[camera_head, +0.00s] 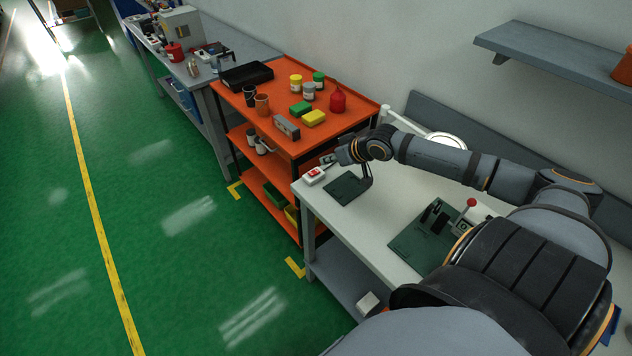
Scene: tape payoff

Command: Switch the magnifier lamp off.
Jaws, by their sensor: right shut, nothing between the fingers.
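The magnifier lamp (446,140) shows as a bright white round head on a white arm at the back of the white bench, partly hidden behind my right arm. A small white box with a red switch (313,174) sits at the bench's far left corner. Which way the switch is set is too small to tell. My right gripper (367,183) points down, shut and empty, over the dark green mat, to the right of the switch box and apart from it. My left gripper is not in view.
A dark green mat (344,192) and a dark fixture (419,245) lie on the bench (374,215). A red-knobbed lever (471,203) stands near my arm. An orange cart (357,118) with bottles and blocks adjoins the bench. A grey shelf (552,54) hangs above.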

